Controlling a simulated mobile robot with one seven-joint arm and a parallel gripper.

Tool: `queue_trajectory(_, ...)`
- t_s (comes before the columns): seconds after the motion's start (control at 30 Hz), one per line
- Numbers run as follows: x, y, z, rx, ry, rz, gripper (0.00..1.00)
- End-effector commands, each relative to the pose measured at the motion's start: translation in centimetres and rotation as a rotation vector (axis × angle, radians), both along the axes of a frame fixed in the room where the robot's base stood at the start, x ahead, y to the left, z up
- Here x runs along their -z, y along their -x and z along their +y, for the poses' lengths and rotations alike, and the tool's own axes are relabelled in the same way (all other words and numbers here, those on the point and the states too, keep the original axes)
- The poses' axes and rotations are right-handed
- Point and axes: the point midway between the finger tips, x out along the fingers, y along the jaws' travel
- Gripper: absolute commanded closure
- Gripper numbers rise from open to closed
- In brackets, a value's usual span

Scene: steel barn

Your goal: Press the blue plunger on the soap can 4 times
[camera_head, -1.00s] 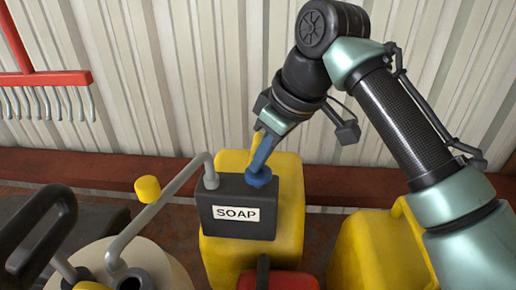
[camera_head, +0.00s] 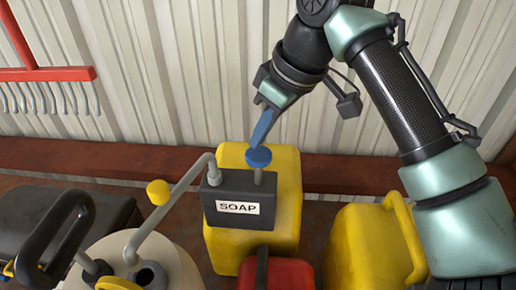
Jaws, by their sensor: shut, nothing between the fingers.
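The soap can (camera_head: 238,192) is a dark grey box with a white SOAP label, standing in front of a yellow canister. The blue plunger (camera_head: 258,158) is a round blue cap on a grey stem at the can's right top, and it stands raised with the stem showing. My gripper (camera_head: 256,144) is shut and empty. Its blue fingers point down with their tips right above the plunger; whether they touch it I cannot tell.
A grey pipe (camera_head: 186,186) rises from the can's left top and runs down left past a yellow knob (camera_head: 158,192). A cream container (camera_head: 140,262), a red can (camera_head: 276,273) and a yellow jerrycan (camera_head: 376,247) stand around. A corrugated wall is behind.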

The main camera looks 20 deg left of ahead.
Motion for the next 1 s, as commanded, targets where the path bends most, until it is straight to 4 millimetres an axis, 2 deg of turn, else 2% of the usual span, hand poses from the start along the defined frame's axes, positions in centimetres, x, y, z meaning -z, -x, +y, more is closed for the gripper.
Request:
queue_trajectory(0.17,0.1,0.0,0.0,0.0,0.0,0.0,1.0)
queue_trajectory(1.0,4.4,0.0,0.0,0.0,0.0,0.001,1.0)
